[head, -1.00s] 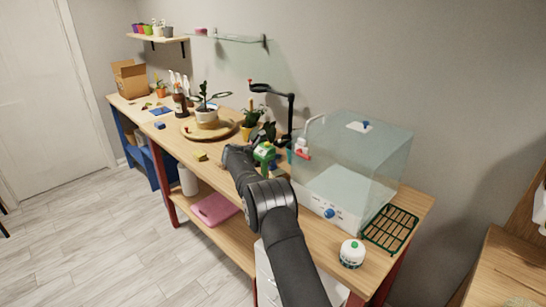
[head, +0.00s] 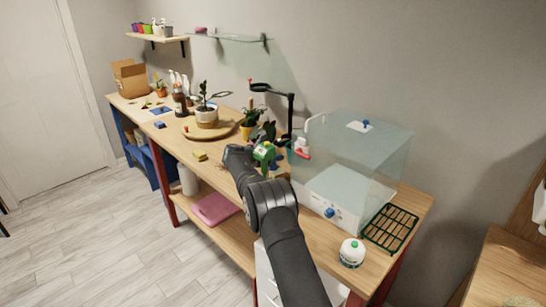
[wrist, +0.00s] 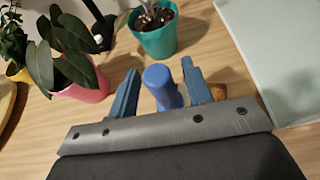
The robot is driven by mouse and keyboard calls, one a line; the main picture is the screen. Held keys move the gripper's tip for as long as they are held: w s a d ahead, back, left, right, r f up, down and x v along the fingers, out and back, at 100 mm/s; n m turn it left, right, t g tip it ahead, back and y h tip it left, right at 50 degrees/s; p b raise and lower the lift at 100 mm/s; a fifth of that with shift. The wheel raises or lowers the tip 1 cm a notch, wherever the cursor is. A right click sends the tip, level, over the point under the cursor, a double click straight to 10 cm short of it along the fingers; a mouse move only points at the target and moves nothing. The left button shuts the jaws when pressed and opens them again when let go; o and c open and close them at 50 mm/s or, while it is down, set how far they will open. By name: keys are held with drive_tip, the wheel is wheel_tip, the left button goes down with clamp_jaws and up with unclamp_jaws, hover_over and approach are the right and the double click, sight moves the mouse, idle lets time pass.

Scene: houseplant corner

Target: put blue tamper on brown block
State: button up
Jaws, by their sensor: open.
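The blue tamper (wrist: 162,86) stands between the two blue fingers of my gripper (wrist: 160,66) in the wrist view. The fingers are open, one on each side of it, with a gap visible on the left. Its lower part is hidden by the gripper body. A small brown piece (wrist: 218,91) shows just right of the right finger, partly hidden; I cannot tell for sure that it is the brown block. In the head view my arm hides most of this area.
A teal pot (wrist: 155,38) stands just beyond the fingers, and a pink pot (wrist: 82,82) with a leafy plant is at left. The clear propagator box (head: 350,165) is close on the right.

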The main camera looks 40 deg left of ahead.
drive_tip(key=s, duration=1.3)
drive_tip(key=shift+r, duration=0.2)
drive_tip(key=w, duration=1.3)
drive_tip(key=shift+f, duration=0.25)
drive_tip(key=shift+w+f, duration=0.15)
drive_tip(key=shift+f, duration=0.1)
drive_tip(key=shift+s+r, duration=0.35)
drive_tip(key=shift+r, duration=0.2)
